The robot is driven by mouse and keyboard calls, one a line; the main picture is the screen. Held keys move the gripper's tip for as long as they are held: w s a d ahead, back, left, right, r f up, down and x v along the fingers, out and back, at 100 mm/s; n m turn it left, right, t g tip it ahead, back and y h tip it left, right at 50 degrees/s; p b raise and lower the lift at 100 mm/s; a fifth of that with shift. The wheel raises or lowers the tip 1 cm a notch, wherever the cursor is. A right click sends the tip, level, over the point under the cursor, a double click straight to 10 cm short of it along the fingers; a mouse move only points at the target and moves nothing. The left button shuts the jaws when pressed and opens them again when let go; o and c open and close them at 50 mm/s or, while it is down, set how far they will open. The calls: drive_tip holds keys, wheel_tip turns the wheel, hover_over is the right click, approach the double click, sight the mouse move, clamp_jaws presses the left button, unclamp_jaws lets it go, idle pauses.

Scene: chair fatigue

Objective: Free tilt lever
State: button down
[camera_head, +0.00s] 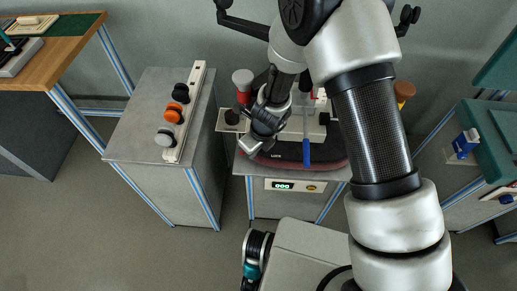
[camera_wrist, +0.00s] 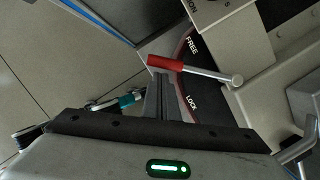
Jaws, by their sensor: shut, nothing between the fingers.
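The tilt lever has a red grip (camera_wrist: 166,62) and a silver rod (camera_wrist: 208,74) on a round pivot in the wrist view. It crosses a dark plate (camera_wrist: 207,83) between the white words FREE, above it, and LOCK, below it. My gripper (camera_wrist: 161,76) is shut and empty. Its fingertips are just below the red grip, on the LOCK side; I cannot tell whether they touch it. In the head view my gripper (camera_head: 246,149) is at the left edge of the machine (camera_head: 262,169), beside the LOCK label. The lever is hidden there.
A blue handle (camera_head: 307,152) stands out at the machine's front, above a display panel (camera_head: 290,186). A grey cabinet with orange, black and grey knobs (camera_head: 174,113) stands to the left. Floor is free at the lower left.

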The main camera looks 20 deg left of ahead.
drive_tip(key=shift+w+a, duration=0.1)
drive_tip(key=shift+a, duration=0.25)
drive_tip(key=shift+a+r, duration=0.1)
drive_tip(key=shift+a, duration=0.05)
idle(0.3)
